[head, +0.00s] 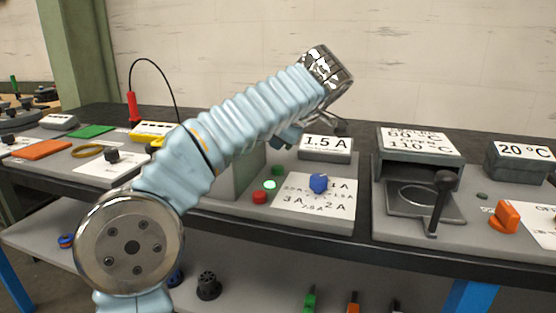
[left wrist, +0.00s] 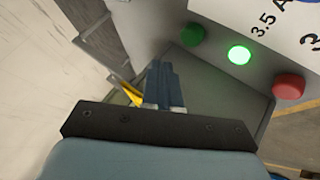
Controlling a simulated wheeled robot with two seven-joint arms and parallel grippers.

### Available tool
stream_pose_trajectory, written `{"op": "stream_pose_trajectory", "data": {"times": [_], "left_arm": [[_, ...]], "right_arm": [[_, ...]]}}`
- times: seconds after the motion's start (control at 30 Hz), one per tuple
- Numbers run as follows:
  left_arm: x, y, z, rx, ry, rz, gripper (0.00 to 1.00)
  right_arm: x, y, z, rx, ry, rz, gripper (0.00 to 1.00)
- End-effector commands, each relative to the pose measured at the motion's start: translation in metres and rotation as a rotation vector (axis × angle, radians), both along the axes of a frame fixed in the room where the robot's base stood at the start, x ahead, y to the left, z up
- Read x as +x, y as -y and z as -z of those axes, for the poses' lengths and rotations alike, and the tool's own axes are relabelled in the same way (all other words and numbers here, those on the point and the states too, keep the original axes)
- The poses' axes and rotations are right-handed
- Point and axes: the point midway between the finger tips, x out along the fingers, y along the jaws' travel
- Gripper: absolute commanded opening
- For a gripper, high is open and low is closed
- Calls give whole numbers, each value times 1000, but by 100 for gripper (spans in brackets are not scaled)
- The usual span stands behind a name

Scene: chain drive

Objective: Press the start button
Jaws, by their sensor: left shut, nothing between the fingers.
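On the grey power supply panel, a dark green button (head: 277,171) sits at the top of a column. Below it are a brightly lit green lamp (head: 270,184) and a red button (head: 260,197). The left wrist view shows the green button (left wrist: 192,34), lit lamp (left wrist: 240,54) and red button (left wrist: 289,86) clearly. My left gripper (head: 287,140) is partly hidden behind my arm, above the panel. Its fingers (left wrist: 164,86) are shut and empty, and in the left wrist view they lie below and left of the green button, apart from it. My right gripper is out of view.
A blue knob (head: 319,183) stands on the white dial right of the buttons. A display reading 1.5 A (head: 325,144) is behind it. A grey heater unit with a black lever (head: 441,200) stands further right. An orange switch (head: 506,215) is at far right.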

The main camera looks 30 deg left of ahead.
Motion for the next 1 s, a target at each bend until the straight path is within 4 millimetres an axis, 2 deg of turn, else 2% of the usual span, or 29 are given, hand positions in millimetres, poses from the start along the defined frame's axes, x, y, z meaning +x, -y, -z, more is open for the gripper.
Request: {"op": "stream_pose_trajectory", "data": {"times": [0.03,0.23,1.0], "left_arm": [[0,0,-10,0,0,0,0],[0,0,-26,0,0,0,0],[0,0,-25,0,0,0,0]], "right_arm": [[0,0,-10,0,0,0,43],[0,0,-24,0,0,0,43],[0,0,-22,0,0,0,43]]}}
